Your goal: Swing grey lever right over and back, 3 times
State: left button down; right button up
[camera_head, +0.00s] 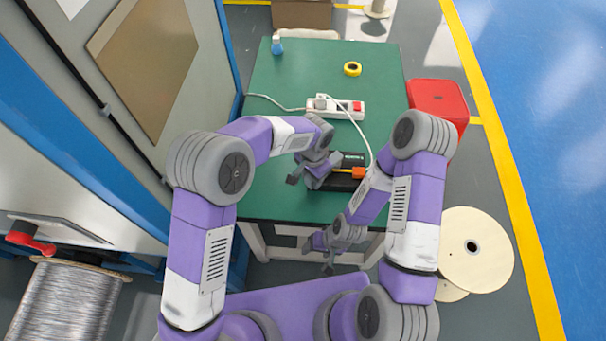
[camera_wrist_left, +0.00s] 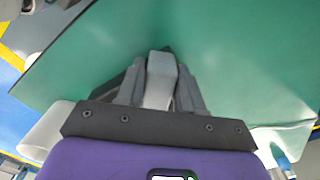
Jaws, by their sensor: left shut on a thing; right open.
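My left gripper (camera_head: 304,180) is over the near part of the green table, at the left side of a dark device (camera_head: 352,160) with an orange block (camera_head: 359,173). In the left wrist view, the left gripper (camera_wrist_left: 160,88) is shut on a light grey lever (camera_wrist_left: 160,75), which stands between its two dark fingers. In the head view the lever is hidden by the gripper and wrist. My right gripper (camera_head: 321,257) is open and empty, low in front of the table's near edge, away from the device.
On the green table (camera_head: 290,75) lie a white power strip (camera_head: 333,108) with a red switch and cable, a yellow tape roll (camera_head: 352,69) and a blue-and-white bottle (camera_head: 277,46). A red bin (camera_head: 438,100) stands right of the table. A grey cabinet (camera_head: 85,110) is at the left.

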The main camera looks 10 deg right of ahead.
dwell(0.4)
pick_arm(q)
jog(key=c, duration=0.8)
grip_release()
notch_tip(320, 180, up, 8)
jog(key=shift+f+p, duration=0.2)
jog(key=shift+p, duration=0.55)
